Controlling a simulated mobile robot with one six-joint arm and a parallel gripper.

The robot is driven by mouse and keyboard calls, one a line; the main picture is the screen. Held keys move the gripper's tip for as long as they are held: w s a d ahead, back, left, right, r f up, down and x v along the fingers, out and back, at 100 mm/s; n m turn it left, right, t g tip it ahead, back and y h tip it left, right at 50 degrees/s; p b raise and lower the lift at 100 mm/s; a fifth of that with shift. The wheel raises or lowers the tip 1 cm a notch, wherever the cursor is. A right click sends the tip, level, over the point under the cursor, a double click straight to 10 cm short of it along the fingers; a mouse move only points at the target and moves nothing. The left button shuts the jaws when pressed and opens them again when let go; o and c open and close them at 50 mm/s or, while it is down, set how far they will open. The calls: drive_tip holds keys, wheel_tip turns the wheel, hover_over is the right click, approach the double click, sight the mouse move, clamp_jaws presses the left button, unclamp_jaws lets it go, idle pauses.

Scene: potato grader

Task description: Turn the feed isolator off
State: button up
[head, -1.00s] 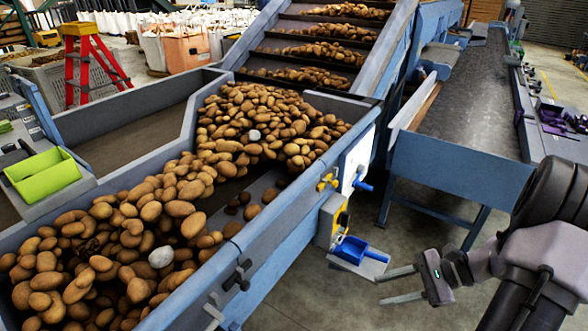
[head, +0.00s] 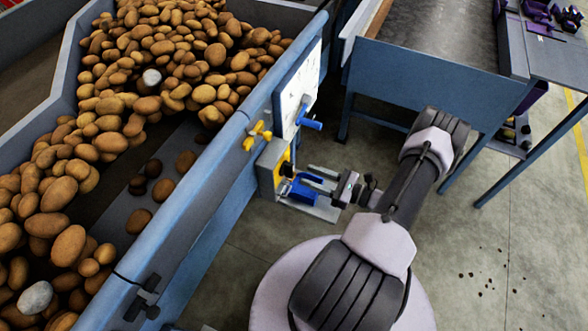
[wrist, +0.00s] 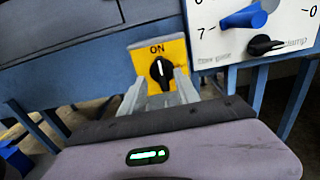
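The feed isolator is a black rotary knob (wrist: 160,71) on a yellow plate (wrist: 177,50) marked ON. Its white pointer line stands upright, towards the word ON. In the head view the yellow plate (head: 284,163) shows edge-on, on a grey box on the side of the potato hopper. My gripper (wrist: 161,88) is open and empty. In the wrist view its two fingers reach towards the plate, one on each side of the knob. I cannot tell whether they touch it. In the head view my gripper (head: 310,179) lies just right of the isolator box.
A blue scoop (head: 303,191) lies on a small grey shelf close by my fingers. A white panel (wrist: 250,40) with a blue knob (wrist: 243,18) and a black clamp knob (wrist: 266,45) is right of the isolator. A yellow valve handle (head: 258,136) is above it.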

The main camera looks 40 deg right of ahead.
sight(293, 169)
drive_tip(key=x, duration=0.6)
drive_tip(key=shift+w+b, duration=0.1)
drive_tip(key=shift+b, duration=0.25)
clamp_jaws()
